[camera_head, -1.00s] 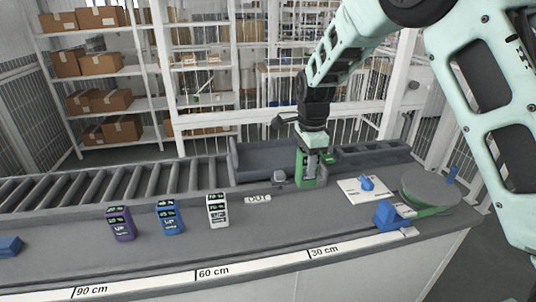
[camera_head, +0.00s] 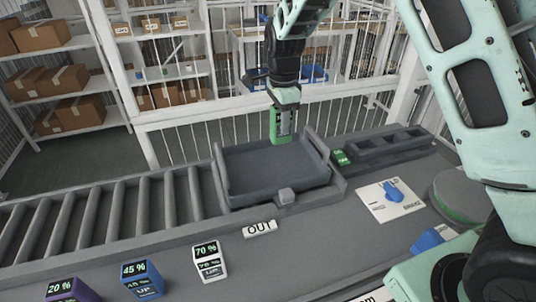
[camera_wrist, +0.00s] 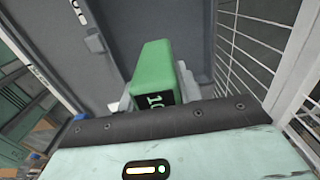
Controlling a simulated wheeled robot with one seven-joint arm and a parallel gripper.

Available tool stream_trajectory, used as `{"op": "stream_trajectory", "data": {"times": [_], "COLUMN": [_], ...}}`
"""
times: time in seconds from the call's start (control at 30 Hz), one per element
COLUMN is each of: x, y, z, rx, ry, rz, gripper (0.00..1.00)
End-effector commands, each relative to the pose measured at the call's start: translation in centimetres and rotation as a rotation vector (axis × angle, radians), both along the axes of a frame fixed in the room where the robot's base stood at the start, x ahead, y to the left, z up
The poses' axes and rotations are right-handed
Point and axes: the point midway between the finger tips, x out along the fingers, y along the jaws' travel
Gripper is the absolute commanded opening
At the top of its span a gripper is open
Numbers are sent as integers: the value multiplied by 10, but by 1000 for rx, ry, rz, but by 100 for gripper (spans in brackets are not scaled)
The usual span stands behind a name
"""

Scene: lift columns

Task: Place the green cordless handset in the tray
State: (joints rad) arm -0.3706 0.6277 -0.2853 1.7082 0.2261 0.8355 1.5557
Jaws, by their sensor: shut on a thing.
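My gripper (camera_head: 284,108) is shut on the green handset (camera_head: 275,126) and holds it upright, up in the air. In the head view they show against the back part of the dark grey tray (camera_head: 262,178). The tray looks empty. The handset seems to be above it, but the exact height is hard to tell. In the wrist view the green handset (camera_wrist: 154,68) sticks out beyond the gripper, with part of a dark label showing. The fingertips are mostly hidden there.
An OUT label (camera_head: 260,229) and a small grey block (camera_head: 286,196) are by the tray's front edge. Purple (camera_head: 68,290), blue (camera_head: 141,278) and white (camera_head: 209,262) handsets stand in front. A roller conveyor (camera_head: 110,215) lies left; a slotted rack (camera_head: 390,146) lies right.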

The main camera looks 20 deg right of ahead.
Motion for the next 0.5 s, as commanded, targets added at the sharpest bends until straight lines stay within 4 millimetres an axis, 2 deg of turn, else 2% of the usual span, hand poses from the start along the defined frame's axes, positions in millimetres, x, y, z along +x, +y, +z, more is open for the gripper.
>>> {"op": "stream_trajectory", "data": {"times": [0.2, 0.5], "x": [-1, -1], "y": [0, 0], "z": [-38, -67], "rx": [-1, 0], "ry": [6, 4], "rz": [-1, 0], "gripper": [6, 6]}}
